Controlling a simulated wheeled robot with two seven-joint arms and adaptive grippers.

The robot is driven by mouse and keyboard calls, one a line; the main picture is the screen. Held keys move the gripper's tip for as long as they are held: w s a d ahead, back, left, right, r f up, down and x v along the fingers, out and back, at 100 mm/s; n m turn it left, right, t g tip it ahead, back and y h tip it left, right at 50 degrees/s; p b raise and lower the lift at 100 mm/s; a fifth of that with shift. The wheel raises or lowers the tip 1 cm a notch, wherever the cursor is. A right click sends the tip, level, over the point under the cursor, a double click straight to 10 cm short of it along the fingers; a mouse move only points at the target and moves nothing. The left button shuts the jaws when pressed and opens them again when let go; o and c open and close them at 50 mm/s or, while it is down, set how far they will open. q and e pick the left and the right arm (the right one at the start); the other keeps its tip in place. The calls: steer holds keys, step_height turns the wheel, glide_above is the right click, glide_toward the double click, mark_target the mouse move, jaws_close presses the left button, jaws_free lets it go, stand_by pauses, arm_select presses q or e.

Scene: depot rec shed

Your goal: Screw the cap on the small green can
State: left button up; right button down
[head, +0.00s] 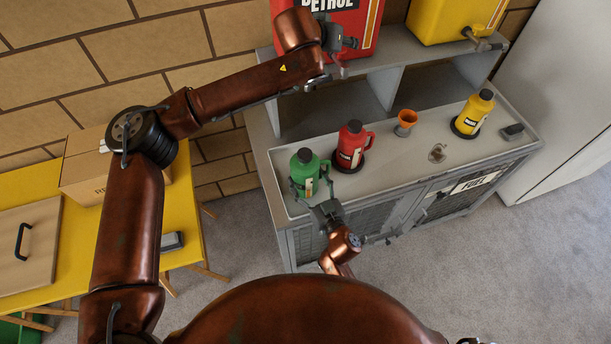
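The small green can (300,170) stands upright at the left end of the grey fuel bench. My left gripper (337,62) is raised in front of the large red petrol container, well above and behind the green can. Its fingers blend with dark parts there, so I cannot see what is between them.
The bench (400,170) also holds a red can (350,152), an orange funnel (405,122), a yellow can (472,116) and a small dark block (513,131). Large petrol (350,30) and yellow (445,18) containers stand on the shelf. A yellow table (75,220) is left.

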arm_select(q)
steer(key=s+a+f+n+g+y, duration=0.2)
steer(key=s+a+f+g+y, duration=0.15)
steer(key=s+f, duration=0.5)
steer(key=g+y, duration=0.2)
steer(key=g, duration=0.4)
glide_above(305, 153)
steer(key=shift+n, duration=0.3)
step_height(305, 153, down, 7)
steer(key=shift+r, duration=0.2)
steer(key=shift+f, duration=0.1)
steer(key=shift+f, duration=3.9)
